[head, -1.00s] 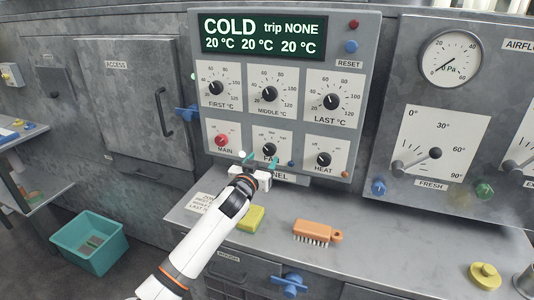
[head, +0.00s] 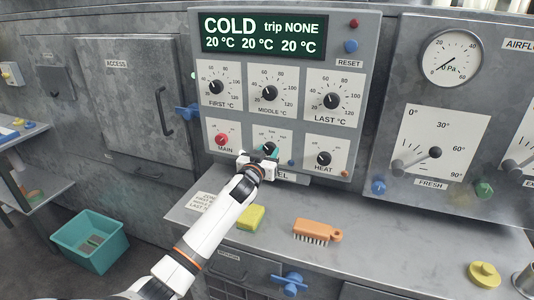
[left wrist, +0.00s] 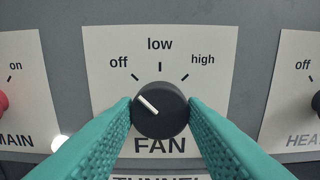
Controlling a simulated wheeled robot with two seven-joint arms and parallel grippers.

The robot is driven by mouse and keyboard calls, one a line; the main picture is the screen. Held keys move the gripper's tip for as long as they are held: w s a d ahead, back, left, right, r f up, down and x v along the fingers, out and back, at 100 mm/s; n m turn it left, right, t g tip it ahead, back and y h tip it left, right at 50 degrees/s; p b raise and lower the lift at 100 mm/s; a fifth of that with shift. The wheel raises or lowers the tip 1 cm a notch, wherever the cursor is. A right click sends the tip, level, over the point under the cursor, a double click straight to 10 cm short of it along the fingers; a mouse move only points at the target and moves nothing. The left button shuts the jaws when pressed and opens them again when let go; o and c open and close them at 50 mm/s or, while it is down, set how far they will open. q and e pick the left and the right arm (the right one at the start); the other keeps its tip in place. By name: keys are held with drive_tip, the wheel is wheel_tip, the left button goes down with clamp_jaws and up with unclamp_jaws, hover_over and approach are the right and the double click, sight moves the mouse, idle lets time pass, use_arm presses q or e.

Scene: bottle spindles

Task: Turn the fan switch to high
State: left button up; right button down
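The fan switch is a round black knob (left wrist: 160,118) with a white pointer, on a white plate (left wrist: 105,60) marked off, low and high. Its pointer aims up and left, on the off side. In the head view the knob (head: 269,148) is the middle one of the panel's bottom row. My left gripper (left wrist: 160,106) has its teal fingers on both sides of the knob, with no gap visible at the tips. In the head view this gripper (head: 267,155) is at the knob, partly covering its plate. My right gripper is not in view.
The red main knob (head: 222,139) and the black heat knob (head: 323,158) flank the fan knob. Three temperature dials sit above, under a display (head: 263,34) reading COLD. A yellow sponge (head: 250,217) and an orange brush (head: 317,231) lie on the ledge below.

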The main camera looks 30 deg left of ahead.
use_arm(q)
drive_tip(key=shift+m, duration=0.4)
drive_tip(key=m+p, duration=0.1)
drive_tip(key=m, duration=0.2)
drive_tip(key=shift+m, duration=0.4)
drive_tip(key=m+p, duration=0.1)
drive_tip(key=m, duration=0.3)
drive_tip(key=m+p, duration=0.1)
drive_tip(key=m, duration=0.4)
drive_tip(key=m+p, duration=0.1)
drive_tip(key=m, duration=0.3)
drive_tip(key=shift+m, duration=0.3)
drive_tip(key=o, duration=1)
drive_tip(key=shift+s, duration=0.1)
